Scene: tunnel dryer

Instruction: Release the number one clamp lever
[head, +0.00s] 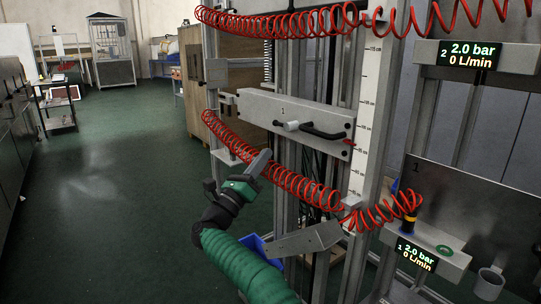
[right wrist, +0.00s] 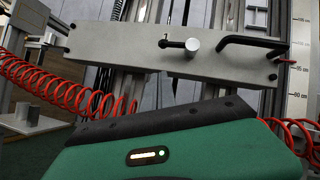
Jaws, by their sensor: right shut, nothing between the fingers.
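A grey crossbar plate (head: 255,108) marked 1 spans the metal frame. On it is what looks like the number one clamp lever (head: 291,126), a silver hub with a short black arm pointing left; it also shows in the right wrist view (right wrist: 193,45). A black bow handle (head: 322,132) sits to its right, and it shows in the right wrist view (right wrist: 252,40). My right gripper (head: 264,157) is shut and empty, below and left of the lever, apart from it. Its fingertips are not clear in the right wrist view. My left gripper is not in view.
Red coiled hoses (head: 225,140) hang across the frame above and below the plate, one passing close by my right gripper. A display (head: 417,254) reads 2.0 bar, 0 L/min. A blue bin (head: 254,247) stands low behind my arm. Open green floor lies left.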

